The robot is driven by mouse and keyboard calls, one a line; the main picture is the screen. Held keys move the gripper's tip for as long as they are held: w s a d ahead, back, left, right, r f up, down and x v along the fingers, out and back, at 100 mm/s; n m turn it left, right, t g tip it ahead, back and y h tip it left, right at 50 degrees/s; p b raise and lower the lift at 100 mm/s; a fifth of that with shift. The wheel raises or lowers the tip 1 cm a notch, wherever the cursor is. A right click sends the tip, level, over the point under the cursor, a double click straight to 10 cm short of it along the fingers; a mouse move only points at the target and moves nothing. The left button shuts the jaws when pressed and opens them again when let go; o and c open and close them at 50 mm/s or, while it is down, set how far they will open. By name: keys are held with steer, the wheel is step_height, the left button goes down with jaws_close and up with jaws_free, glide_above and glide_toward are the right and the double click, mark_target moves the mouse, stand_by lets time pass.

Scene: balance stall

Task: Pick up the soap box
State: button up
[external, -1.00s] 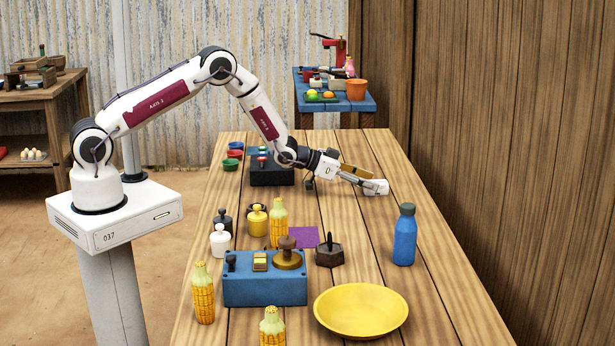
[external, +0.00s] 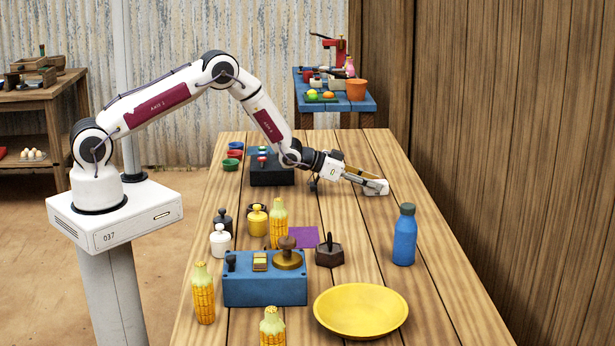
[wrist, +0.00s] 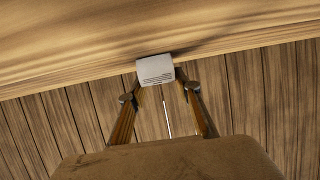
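The soap box (external: 377,187) is a small white block at the far right part of the wooden table. In the wrist view the soap box (wrist: 155,70) shows pale grey-white with dark printed lines, at the ends of the fingers. My gripper (external: 370,184) reaches it from the left, low over the table. In the wrist view my gripper (wrist: 157,82) has its two brown fingers converging on the box, one at each side, and looks shut on it. The box appears at table level; its underside is hidden.
A dark button box (external: 271,176) is left of my gripper. A blue bottle (external: 404,236), a dark weight (external: 329,252) and a yellow dish (external: 361,311) stand nearer the camera. The wooden table (external: 375,150) is clear behind the box. A plank wall (external: 510,150) rises at right.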

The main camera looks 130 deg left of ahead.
steer(key=shift+r, duration=0.15)
step_height(320, 180, up, 10)
stand_by(0.9)
steer(key=shift+w, duration=0.15)
stand_by(0.4)
